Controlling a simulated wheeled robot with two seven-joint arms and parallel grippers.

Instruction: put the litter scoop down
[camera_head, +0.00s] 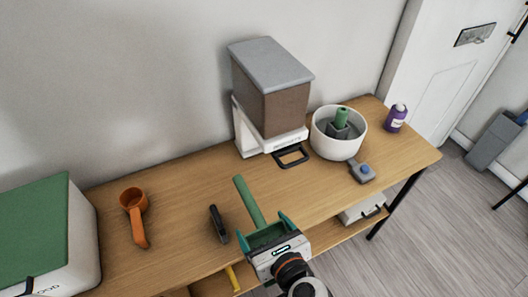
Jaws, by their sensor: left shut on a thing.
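The litter scoop (248,200) is green, with a long handle pointing up and away toward the wall. My left gripper (264,231), with teal fingers, is shut on it near its lower end, over the front part of the wooden table (180,185). The gripper hides part of the scoop's lower end. I cannot tell whether the scoop touches the tabletop. My right gripper is not in view.
On the table are an orange scoop (136,218), a dark handled tool (218,224), a brown bin dispenser (270,85), a white tub (325,142) holding a green-handled tool (341,118), a grey-blue object (362,171) and a purple bottle (395,118). Bare wood lies between the orange scoop and dispenser.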

